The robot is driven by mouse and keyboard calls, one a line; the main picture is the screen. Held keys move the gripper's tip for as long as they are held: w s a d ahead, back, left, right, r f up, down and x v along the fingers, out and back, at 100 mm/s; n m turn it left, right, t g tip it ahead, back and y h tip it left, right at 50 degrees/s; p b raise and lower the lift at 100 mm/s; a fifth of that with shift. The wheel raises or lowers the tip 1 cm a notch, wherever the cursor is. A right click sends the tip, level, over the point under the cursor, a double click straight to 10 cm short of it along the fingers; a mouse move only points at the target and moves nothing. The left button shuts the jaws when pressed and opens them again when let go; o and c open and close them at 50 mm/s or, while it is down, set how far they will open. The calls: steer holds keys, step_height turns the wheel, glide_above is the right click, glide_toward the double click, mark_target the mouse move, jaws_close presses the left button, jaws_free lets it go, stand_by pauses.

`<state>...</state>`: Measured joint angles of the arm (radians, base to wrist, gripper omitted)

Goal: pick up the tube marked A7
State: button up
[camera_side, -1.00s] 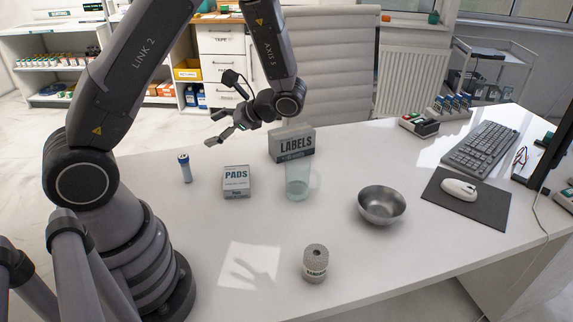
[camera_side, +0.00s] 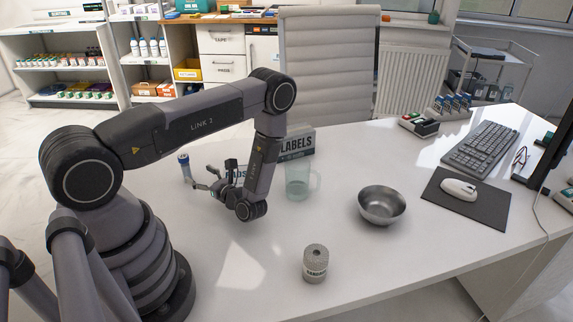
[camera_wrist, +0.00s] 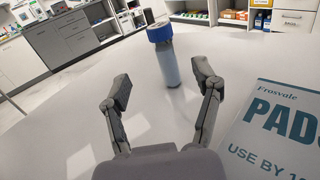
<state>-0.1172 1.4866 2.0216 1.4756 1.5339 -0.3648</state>
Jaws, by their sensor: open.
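A small tube (camera_side: 184,166) with a dark blue cap stands upright on the white desk, left of the pads box. It also shows in the wrist view (camera_wrist: 168,66), upright, beyond and between my fingertips. No A7 mark can be read on it. My gripper (camera_side: 206,177) is low over the desk, to the right of the tube, with its fingers pointing toward it. In the wrist view my gripper (camera_wrist: 162,92) is open and empty, its two fingers apart. My arm partly hides the pads box in the side view.
The pads box (camera_wrist: 290,115) lies close to the right finger. A keyboard (camera_side: 480,149) and mouse (camera_side: 459,189) are at the right.

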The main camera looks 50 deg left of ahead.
mark_target(187, 164)
steer(key=x, duration=0.7)
steer(key=shift+w+a+r, duration=0.15)
steer(key=shift+a, duration=0.25)
steer(key=shift+c, duration=0.4)
steer(key=c, duration=1)
